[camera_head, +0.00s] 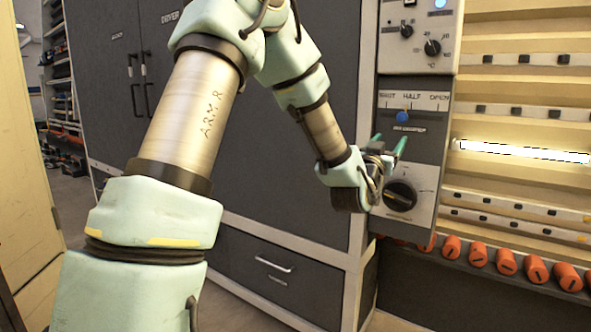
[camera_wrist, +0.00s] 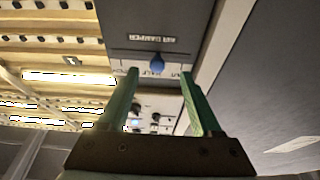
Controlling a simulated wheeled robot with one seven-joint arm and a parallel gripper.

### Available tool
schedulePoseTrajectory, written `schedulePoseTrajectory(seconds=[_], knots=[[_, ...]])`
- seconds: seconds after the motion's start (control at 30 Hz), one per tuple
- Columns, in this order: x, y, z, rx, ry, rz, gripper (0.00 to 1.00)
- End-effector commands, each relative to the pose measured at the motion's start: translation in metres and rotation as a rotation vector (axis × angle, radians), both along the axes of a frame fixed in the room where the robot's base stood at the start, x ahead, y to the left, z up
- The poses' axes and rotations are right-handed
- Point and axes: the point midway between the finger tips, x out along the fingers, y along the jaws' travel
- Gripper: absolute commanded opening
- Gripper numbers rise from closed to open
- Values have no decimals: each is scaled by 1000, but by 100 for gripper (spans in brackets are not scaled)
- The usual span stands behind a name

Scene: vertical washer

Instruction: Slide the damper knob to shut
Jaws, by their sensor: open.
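The damper knob (camera_head: 402,116) is a small blue knob on the dark air damper panel (camera_head: 428,118). It sits near the HALF mark, with SHUT to its left and OPEN to its right in the head view. My gripper (camera_head: 389,140) has two green fingers and is open and empty, just below the knob in that view. In the wrist view, which is upside down, the knob (camera_wrist: 157,62) appears between the spread fingertips of my gripper (camera_wrist: 160,72). The fingers look apart from it; the exact depth gap is unclear.
A large black dial (camera_head: 400,195) is on the panel close below my gripper. Smaller dials (camera_head: 433,47) are above the damper panel. A grey cabinet (camera_head: 285,150) stands to the left. Shelves with a bright lamp (camera_head: 525,151) and several orange cylinders (camera_head: 507,261) are to the right.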

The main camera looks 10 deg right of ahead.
Motion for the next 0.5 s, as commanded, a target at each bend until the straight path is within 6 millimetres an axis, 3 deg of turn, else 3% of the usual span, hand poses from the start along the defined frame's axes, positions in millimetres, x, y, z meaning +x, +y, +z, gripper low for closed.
schedulePoseTrajectory(seconds=[0.03,0.5], knots=[[4,7,8,41,29,6,66],[24,85,-28,344,361,91,66]])
